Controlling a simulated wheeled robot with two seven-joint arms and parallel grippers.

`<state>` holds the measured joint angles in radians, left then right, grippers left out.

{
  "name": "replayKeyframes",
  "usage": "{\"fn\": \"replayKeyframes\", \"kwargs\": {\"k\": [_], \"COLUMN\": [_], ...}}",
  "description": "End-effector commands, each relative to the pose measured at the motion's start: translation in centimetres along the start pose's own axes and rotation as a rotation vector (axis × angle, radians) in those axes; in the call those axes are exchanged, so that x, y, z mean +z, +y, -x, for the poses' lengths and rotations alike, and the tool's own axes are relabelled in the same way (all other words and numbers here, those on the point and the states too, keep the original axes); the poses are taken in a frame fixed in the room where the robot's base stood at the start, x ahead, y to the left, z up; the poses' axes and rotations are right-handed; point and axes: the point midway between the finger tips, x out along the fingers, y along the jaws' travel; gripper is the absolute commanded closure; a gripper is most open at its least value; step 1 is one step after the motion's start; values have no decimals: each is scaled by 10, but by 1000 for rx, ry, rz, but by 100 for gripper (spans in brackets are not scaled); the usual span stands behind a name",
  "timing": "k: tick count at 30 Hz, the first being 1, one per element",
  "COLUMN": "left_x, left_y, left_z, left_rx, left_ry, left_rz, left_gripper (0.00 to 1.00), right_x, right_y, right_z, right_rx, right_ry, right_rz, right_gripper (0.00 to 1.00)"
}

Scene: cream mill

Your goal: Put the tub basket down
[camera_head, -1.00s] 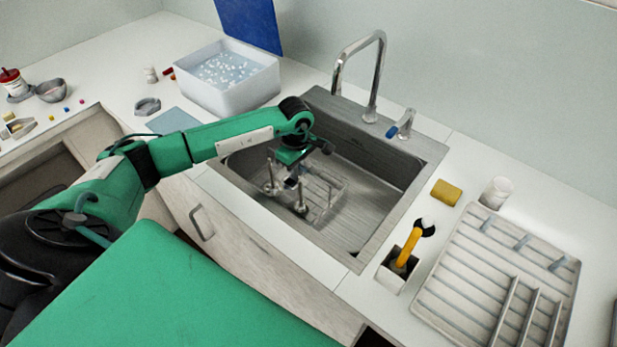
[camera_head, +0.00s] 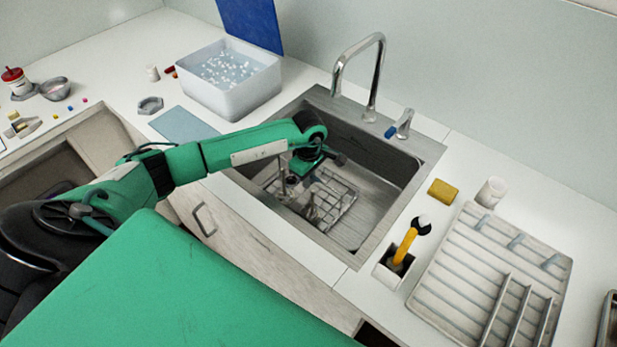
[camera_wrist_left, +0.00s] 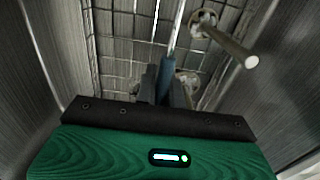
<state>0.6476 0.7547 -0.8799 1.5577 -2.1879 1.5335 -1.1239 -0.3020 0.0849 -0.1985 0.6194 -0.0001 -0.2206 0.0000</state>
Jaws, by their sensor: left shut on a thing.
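The tub basket (camera_head: 338,205) is a wire grid basket inside the steel sink (camera_head: 385,210). Its grid (camera_wrist_left: 125,40) fills much of the left wrist view, with upright metal rods with round ends (camera_wrist_left: 232,48) in it. My left gripper (camera_head: 300,172) is over the left side of the basket, low in the sink. In the left wrist view its fingers (camera_wrist_left: 165,92) are shut on the basket's blue-gripped handle (camera_wrist_left: 167,72). The gripper hides part of the basket. I cannot tell whether the basket's underside touches the sink floor. My right gripper is not in view.
The sink walls (camera_wrist_left: 35,50) are close around the basket. A curved tap (camera_head: 372,85) stands behind. A white tub of liquid (camera_head: 232,97) is at the back left. A yellow sponge (camera_head: 443,190), a yellow-handled brush (camera_head: 405,247) and a drying rack (camera_head: 480,275) are right of the sink.

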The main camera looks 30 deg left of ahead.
Motion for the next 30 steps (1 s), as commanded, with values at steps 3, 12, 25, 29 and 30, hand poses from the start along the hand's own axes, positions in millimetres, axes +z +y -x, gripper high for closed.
{"fn": "replayKeyframes", "kwargs": {"k": [3,12,25,29,30], "left_x": [0,0,-1,-1,0], "left_y": [0,0,1,1,1], "left_z": [-2,-2,49,78,85], "left_rx": [0,0,5,5,5], "left_ry": [0,0,2,2,1], "left_rz": [0,0,-2,-1,-1], "left_gripper": [84,68,68,68,68], "right_x": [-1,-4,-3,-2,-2], "right_y": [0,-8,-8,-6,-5], "right_z": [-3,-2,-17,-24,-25], "right_rx": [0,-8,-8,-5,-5], "right_ry": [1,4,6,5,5], "right_rz": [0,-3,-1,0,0], "right_gripper": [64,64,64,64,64]}}
